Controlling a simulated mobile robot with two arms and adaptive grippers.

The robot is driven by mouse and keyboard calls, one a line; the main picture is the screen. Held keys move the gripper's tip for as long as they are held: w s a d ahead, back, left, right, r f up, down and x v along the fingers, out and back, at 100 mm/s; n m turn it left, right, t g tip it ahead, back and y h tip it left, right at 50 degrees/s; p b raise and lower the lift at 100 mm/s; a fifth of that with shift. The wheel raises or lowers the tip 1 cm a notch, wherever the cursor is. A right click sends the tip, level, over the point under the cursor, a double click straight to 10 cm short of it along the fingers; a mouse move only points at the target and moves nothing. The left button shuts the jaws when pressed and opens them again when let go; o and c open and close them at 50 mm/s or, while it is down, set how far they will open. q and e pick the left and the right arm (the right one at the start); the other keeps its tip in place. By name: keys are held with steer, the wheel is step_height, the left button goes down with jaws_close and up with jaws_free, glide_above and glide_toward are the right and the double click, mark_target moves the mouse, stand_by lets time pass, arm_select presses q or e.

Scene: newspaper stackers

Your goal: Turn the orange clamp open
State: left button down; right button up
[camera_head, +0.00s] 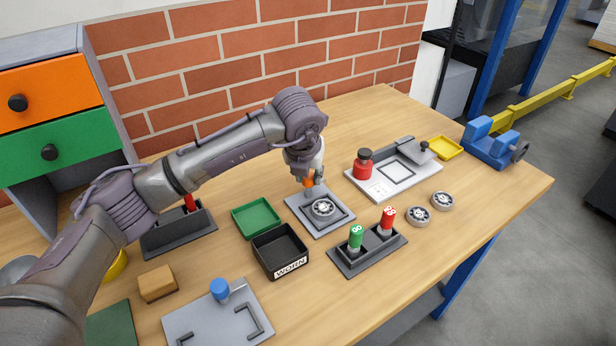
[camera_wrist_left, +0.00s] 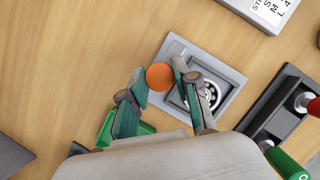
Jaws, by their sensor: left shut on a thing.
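The orange clamp (camera_head: 308,180) stands at the back edge of a grey square fixture plate (camera_head: 326,227). In the left wrist view it is a round orange knob (camera_wrist_left: 160,77) beside the recess of the plate (camera_wrist_left: 231,77). A round metal bearing (camera_head: 323,208) lies in the recess. My left gripper (camera_head: 311,181) reaches down from above, its two fingers (camera_wrist_left: 161,72) on either side of the orange knob, shut on it. The fingers hide part of the clamp in the head view. My right gripper is not in view.
An open black box marked WORN (camera_head: 281,252) and a green tray (camera_head: 256,218) lie left of the plate. A dark holder (camera_head: 350,262) with green and red cylinders stands in front. Two loose bearings (camera_head: 418,216) lie to the right. A white station (camera_head: 394,180) is behind, right.

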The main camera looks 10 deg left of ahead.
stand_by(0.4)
arm_select(q)
steer(key=c, duration=0.9)
jaws_free()
steer(key=shift+o, duration=0.2)
steer(key=v, duration=1.2)
steer(key=shift+r, duration=0.15)
